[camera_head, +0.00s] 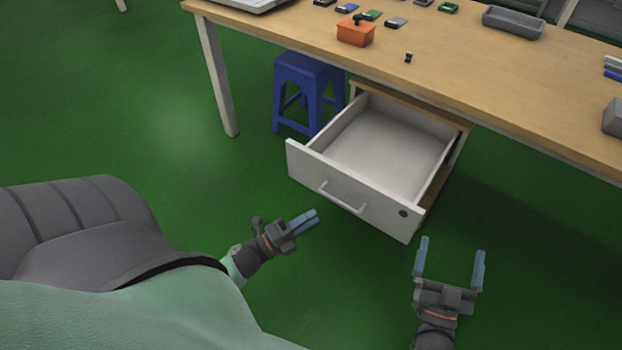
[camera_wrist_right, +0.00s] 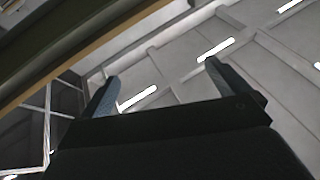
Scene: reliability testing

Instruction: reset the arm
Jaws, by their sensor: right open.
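My left gripper (camera_head: 306,219) is at the lower middle of the head view, in front of the open drawer. Its two blue fingers look close together, but the angle hides whether they meet. My right gripper (camera_head: 451,252) is at the lower right, below and right of the drawer front. Its fingers are wide apart with nothing between them. In the right wrist view its fingers (camera_wrist_right: 158,82) are also apart, with a ceiling and light strips behind them.
A white drawer (camera_head: 385,140) stands pulled out and empty under the wooden table (camera_head: 480,85). A blue stool (camera_head: 308,85) is left of it. On the table are an orange box (camera_head: 356,33), a grey tray (camera_head: 513,22) and several small parts. Green floor lies open at left.

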